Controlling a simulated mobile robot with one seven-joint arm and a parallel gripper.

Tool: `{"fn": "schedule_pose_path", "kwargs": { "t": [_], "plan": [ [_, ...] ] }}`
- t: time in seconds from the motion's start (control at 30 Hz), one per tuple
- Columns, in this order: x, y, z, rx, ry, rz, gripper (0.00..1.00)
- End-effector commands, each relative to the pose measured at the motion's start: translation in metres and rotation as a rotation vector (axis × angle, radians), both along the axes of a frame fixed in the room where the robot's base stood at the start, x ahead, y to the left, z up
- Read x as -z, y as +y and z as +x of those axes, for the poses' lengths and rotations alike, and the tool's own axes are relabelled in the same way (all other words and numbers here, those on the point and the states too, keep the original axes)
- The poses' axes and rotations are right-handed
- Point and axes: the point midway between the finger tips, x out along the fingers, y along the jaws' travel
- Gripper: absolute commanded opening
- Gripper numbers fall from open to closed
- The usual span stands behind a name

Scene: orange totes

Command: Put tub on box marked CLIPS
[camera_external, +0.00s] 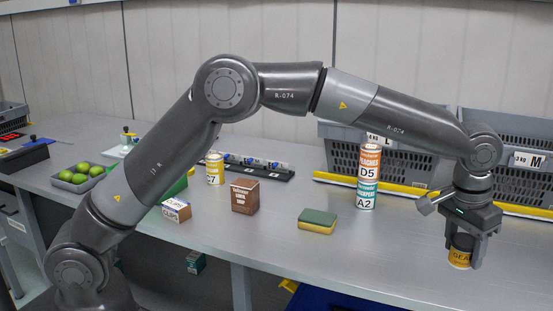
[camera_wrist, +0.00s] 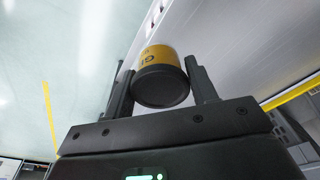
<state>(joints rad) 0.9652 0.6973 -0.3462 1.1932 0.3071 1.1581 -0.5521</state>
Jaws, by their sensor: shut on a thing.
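From these views I cannot tell whether the tub touches the bench. A small white and brown box (camera_external: 176,210) with lettering that looks like CLIPS stands near the front edge, left of centre. Its top looks bare.
A brown box (camera_external: 245,197), a yellow can (camera_external: 215,169) and a green-yellow sponge (camera_external: 317,222) stand between. An orange can (camera_external: 368,162) is stacked on a teal can (camera_external: 366,194). Grey crates (camera_external: 350,155) line the back. A tray of limes (camera_external: 77,185) is far left.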

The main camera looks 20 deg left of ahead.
Motion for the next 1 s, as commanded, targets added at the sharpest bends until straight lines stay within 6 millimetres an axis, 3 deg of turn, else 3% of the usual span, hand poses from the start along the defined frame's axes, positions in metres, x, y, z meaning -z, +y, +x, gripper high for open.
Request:
{"fn": "schedule_pose_path", "kwargs": {
  "t": [0.03, 0.2, 0.5, 0.77, 1.0],
  "plan": [
    [-0.008, 0.018, 0.018, -0.032, -0.002, -0.002, 0.27],
    [-0.028, 0.087, 0.070, -0.143, 0.000, -0.005, 0.27],
    [-0.053, 0.222, 0.129, -0.351, 0.002, -0.005, 0.27],
    [-0.064, 0.342, 0.146, -0.546, 0.003, -0.003, 0.27],
    [-0.064, 0.447, 0.135, -0.735, 0.001, 0.001, 0.27]
  ]
}}
